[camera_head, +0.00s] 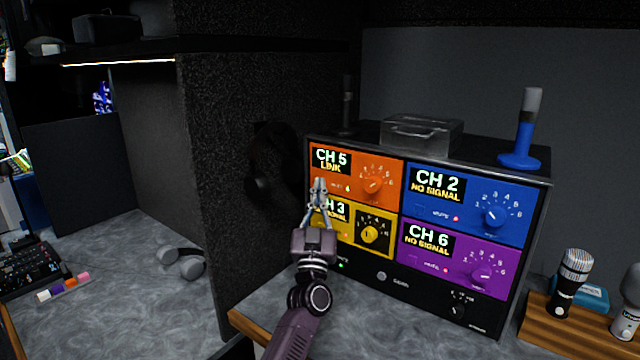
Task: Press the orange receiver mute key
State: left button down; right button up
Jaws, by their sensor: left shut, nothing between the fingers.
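The orange receiver (385,165) is the upper left panel of the rack; its display reads CH 5 LINK, and its orange knob (373,185) is at the right. The mute key itself is not clearly visible; my fingertips cover the spot left of the label. My left gripper (318,182) is shut and empty, pointing up in front of the orange panel's lower left. I cannot tell whether the tips touch the panel. My right gripper is not in view.
The yellow CH 3 panel (382,218) is below, partly behind my gripper. Blue CH 2 (485,187) and purple CH 6 (470,280) panels are at right. A blue handheld microphone (522,140) stands on the rack. A wooden stand (545,330) holds microphones at right.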

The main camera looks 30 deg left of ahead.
pick_arm(q)
jog(key=shift+s+p, duration=0.3)
jog(key=shift+s, duration=0.05)
jog(key=s+p, duration=0.4)
jog(key=s, duration=0.2)
jog(key=shift+a, duration=0.25)
jog(key=shift+f, duration=0.1)
dwell(0.4)
